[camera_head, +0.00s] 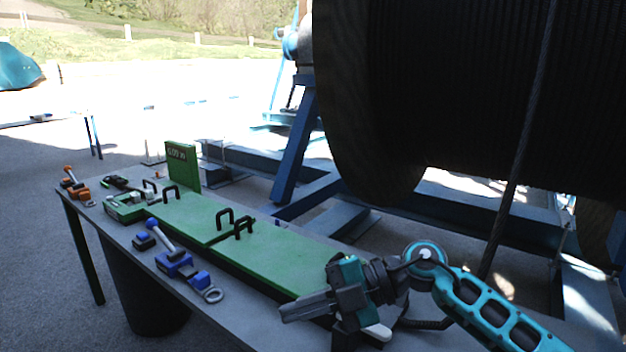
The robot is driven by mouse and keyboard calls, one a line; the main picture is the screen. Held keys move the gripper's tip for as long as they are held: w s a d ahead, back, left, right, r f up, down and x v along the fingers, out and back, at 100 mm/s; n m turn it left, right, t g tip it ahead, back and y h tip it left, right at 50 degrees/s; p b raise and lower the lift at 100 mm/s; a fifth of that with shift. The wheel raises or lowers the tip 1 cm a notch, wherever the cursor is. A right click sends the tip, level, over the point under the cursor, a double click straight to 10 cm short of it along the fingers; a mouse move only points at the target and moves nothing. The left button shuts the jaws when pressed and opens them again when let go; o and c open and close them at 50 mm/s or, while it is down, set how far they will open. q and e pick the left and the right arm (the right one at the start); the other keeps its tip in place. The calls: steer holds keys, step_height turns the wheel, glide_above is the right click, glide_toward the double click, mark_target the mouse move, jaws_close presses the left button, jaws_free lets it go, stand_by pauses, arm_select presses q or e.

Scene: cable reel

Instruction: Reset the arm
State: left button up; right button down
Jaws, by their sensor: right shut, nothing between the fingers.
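My right gripper (284,308) comes in from the lower right on its teal and dark arm (490,312). Its fingers point left, over the near right part of the work table (228,318). The fingers are together with nothing between them. The gripper looks to be just in front of the green panel's (275,254) near right end; I cannot tell whether it touches anything. My left gripper is out of view.
Blue tools (176,262) lie along the table's front, orange ones (75,187) at its left end. Black handles (233,224) rise from the green panel. A green box (182,165) stands behind. A huge dark reel (440,90) with a hanging cable (520,150) fills the right.

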step_height(320, 180, up, 7)
steer(key=w+m+t+y, duration=0.2)
steer(key=m+t+y, duration=0.3)
steer(key=m+t, duration=0.65)
steer(key=w+d+f+m+t+h, duration=0.1)
steer(key=d+m+t+h, duration=0.6)
steer(key=t, duration=0.1)
steer(key=s+d+f+m+g+h, duration=0.1)
steer(key=s+d+f+m+h, duration=0.1)
steer(key=d+f+m+h, duration=0.4)
steer(key=s+d+f+m+g+h, duration=0.2)
steer(key=s+d+f+m+h, duration=0.1)
steer(key=d+f+m+h, duration=0.25)
steer(key=s+d+f+g, duration=0.1)
steer(key=s+f+g, duration=0.3)
steer(key=s, duration=0.3)
steer(key=s+d+f+n+g, duration=0.1)
steer(key=s+d+f+g, duration=0.1)
steer(key=s+f+g, duration=0.45)
steer(key=s+d+f+g, duration=0.1)
steer(key=s+f, duration=0.2)
steer(key=s, duration=0.5)
steer(key=w+a+f+t+y, duration=0.1)
steer(key=w+a+f+t, duration=0.2)
steer(key=w+f+t, duration=0.4)
steer(key=shift+f+n, duration=0.3)
steer(key=shift+f, duration=0.5)
